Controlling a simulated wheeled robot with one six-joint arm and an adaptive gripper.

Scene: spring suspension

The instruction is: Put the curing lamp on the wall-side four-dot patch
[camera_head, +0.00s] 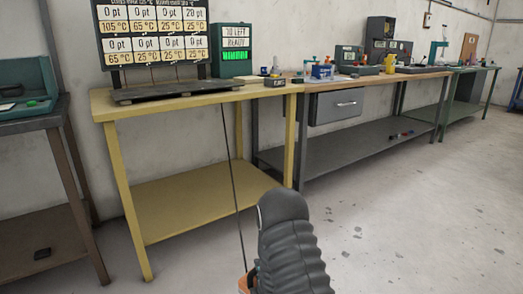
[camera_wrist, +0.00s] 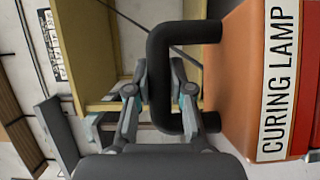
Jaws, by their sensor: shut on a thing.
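The curing lamp (camera_wrist: 240,70) is an orange-and-red box with a black loop handle (camera_wrist: 158,60) and a white label reading CURING LAMP. In the wrist view my gripper (camera_wrist: 162,88) is shut on the handle, one finger on each side of its bar. In the head view only a small orange part of the lamp (camera_head: 243,285) shows, low beside my dark arm, which hides the rest. A thin dark cord runs from the yellow bench (camera_head: 180,190) down toward the lamp. I cannot make out a four-dot patch in either view.
A brown bench (camera_head: 40,125) stands left. Cluttered benches run right along the wall. The concrete floor at right is open.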

